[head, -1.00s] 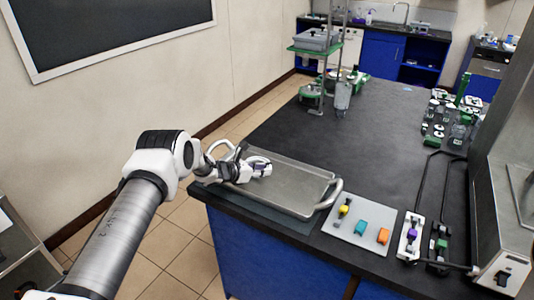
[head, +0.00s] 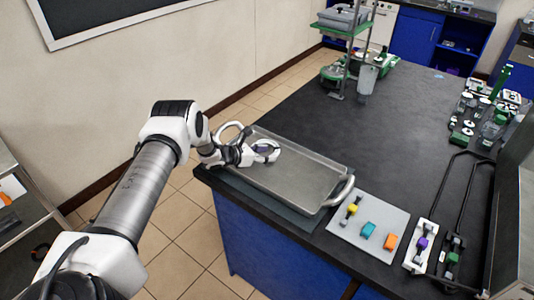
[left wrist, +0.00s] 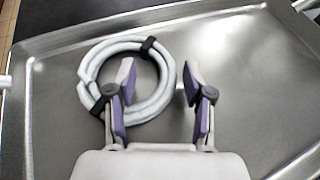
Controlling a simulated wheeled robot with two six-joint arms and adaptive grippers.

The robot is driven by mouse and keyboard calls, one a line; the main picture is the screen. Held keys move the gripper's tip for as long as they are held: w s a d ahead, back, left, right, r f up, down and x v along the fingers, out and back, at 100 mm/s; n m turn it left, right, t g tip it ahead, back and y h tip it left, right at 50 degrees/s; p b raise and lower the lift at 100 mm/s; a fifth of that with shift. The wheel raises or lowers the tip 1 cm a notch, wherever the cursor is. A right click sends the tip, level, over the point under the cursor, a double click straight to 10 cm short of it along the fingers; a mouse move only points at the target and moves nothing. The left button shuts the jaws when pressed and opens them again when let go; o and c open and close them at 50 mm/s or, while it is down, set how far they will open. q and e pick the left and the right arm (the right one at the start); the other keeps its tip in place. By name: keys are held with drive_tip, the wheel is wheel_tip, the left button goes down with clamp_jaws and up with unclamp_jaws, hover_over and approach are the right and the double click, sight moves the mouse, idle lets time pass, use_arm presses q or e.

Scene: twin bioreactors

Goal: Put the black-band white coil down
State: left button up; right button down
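The white coil (left wrist: 118,47) with black bands shows in the left wrist view, lying flat on the metal tray (left wrist: 245,75). In the head view the coil (head: 275,150) is at the left end of the tray (head: 300,178). My left gripper (left wrist: 159,78) is open, with purple-padded fingers. One finger overlaps the inside of the ring and the other is outside its right side, so the right strand lies between them. In the head view my left gripper (head: 256,153) is low over the tray. My right gripper is not in view.
The tray has handles and free room to the right of the coil. A light board (head: 369,227) with yellow, blue and orange pieces lies beside it. A white holder (head: 420,246) stands further right. A green-topped stand (head: 352,30) is farther back. The dark bench middle is clear.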

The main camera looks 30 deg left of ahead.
use_arm(q)
drive_tip(key=shift+w+d+f, duration=0.1)
drive_tip(key=shift+w+d, duration=0.1)
drive_tip(key=shift+w, duration=0.05)
drive_tip(key=v, duration=1.1)
drive_tip(key=shift+s+a+r, duration=0.1)
drive_tip(key=shift+s+r, duration=0.05)
drive_tip(key=shift+r, duration=0.1)
drive_tip(key=shift+s, duration=0.25)
